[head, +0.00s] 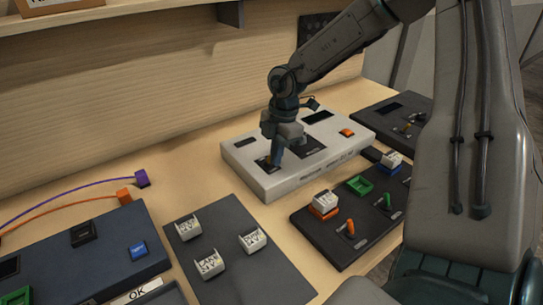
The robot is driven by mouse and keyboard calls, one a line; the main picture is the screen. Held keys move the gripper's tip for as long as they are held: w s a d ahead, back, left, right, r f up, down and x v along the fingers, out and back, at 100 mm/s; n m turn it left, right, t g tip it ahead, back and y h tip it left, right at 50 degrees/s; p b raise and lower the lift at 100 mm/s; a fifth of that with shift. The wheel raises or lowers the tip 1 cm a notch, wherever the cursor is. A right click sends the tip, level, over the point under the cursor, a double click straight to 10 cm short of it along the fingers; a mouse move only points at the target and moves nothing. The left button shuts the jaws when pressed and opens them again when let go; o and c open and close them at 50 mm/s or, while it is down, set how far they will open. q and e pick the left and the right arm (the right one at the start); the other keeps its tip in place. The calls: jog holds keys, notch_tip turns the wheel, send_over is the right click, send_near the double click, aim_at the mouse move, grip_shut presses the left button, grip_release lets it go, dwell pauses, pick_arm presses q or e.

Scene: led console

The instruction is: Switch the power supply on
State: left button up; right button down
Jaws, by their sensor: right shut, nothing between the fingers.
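The power supply looks to be the pale grey box (333,168) in the middle of the table. Its top has dark panels, a small dark display (317,117) and an orange part (347,132) toward the right. My right gripper (274,162) is shut and empty, pointing down at the left part of the box's top. Its fingertips are at a small dark switch plate (262,163) with an orange-brown bit. I cannot tell whether they touch the switch, as the fingers partly hide it. My left gripper is not in view.
A dark board (335,249) with levers, a green socket (360,185) and white blocks lies in front of the box. Another dark board (240,284) holds white blocks. A blue-grey console (70,264) and orange and purple plugs are at the left. A shelf (130,12) runs above.

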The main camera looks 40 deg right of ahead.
jog(key=shift+w+b, duration=0.3)
jog(key=shift+w, duration=0.2)
jog(key=shift+w+d+f+b, duration=0.1)
jog(key=shift+w+b, duration=0.2)
jog(key=shift+w, duration=0.3)
jog(key=shift+s, duration=0.1)
notch_tip(320, 180, up, 7)
jog(key=p, duration=0.2)
jog(key=shift+s, duration=0.4)
dwell(0.4)
